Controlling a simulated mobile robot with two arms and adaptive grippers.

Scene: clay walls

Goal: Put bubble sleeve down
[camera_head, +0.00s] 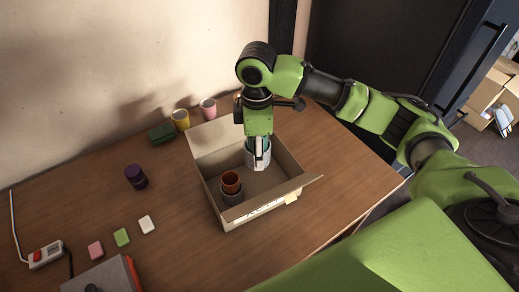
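The bubble sleeve (249,158) is a light grey, ribbed cylinder inside the open cardboard box (289,172), toward its back right. My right gripper (259,150) points straight down into the box, with a finger against the sleeve's near side. It appears shut on the sleeve; the other finger is hidden. I cannot tell whether the sleeve's bottom touches the box floor. An orange-brown cup (231,178) with a grey ring-shaped piece (233,197) around or under it stands in the box's front left. My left gripper is out of view.
A yellow cup (181,120), a pink cup (208,108) and a green block (161,132) stand behind the box. A purple jar (136,176), several small coloured blocks (122,237) and a power strip (46,254) lie left. Box flaps stick outward; the wooden table (345,180) is clear at right.

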